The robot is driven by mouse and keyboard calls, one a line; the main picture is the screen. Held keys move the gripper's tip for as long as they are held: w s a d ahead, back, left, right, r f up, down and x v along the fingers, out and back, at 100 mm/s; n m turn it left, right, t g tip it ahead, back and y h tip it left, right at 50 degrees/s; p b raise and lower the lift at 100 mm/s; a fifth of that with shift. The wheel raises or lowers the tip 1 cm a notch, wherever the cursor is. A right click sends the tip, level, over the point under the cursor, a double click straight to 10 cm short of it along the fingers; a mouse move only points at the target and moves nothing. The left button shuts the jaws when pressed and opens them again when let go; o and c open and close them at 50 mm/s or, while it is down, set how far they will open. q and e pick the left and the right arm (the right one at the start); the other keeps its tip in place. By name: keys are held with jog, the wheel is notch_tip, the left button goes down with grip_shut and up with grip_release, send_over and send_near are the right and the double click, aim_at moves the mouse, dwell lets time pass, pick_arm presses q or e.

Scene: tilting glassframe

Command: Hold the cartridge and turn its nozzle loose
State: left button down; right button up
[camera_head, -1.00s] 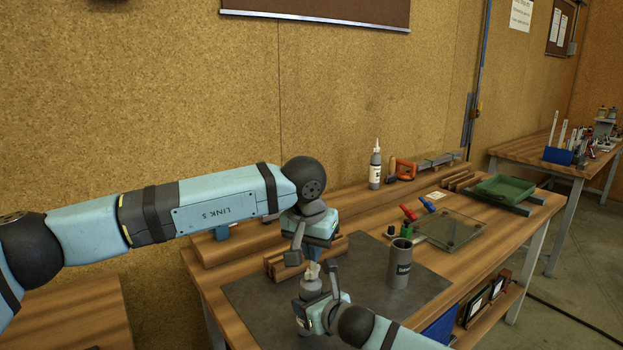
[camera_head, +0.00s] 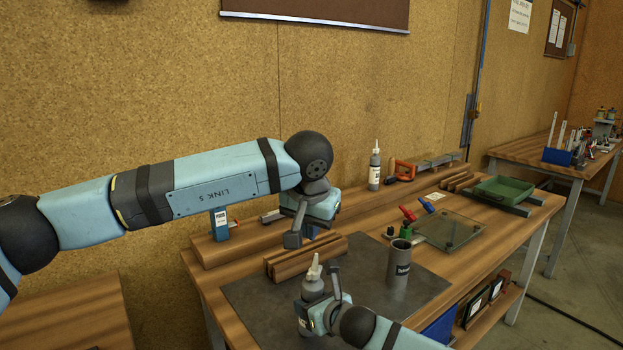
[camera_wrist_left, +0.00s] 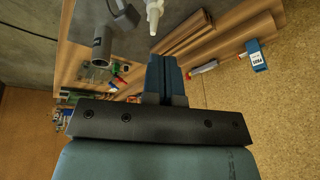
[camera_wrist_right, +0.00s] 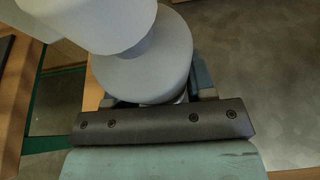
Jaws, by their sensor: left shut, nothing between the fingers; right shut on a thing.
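The cartridge (camera_head: 312,287) is a grey upright cylinder with a pale conical nozzle (camera_head: 314,267) on top. It stands over the dark mat at the front of the bench. My right gripper (camera_head: 318,316) is shut on the cartridge body from the right; the right wrist view shows the grey cartridge (camera_wrist_right: 150,75) close up between the fingers. My left gripper (camera_head: 308,240) is shut and empty, above and behind the nozzle, apart from it. In the left wrist view its fingers (camera_wrist_left: 165,72) are together, and the white nozzle (camera_wrist_left: 154,14) lies beyond them.
A dark grey cup (camera_head: 399,265) stands on the mat (camera_head: 255,300) right of the cartridge. Grooved wooden blocks (camera_head: 290,262) lie just behind.

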pick_arm(q)
send_over(308, 272)
jog(key=s, duration=0.2)
jog(key=shift+w+f, duration=0.15)
jog(key=shift+f, duration=3.25)
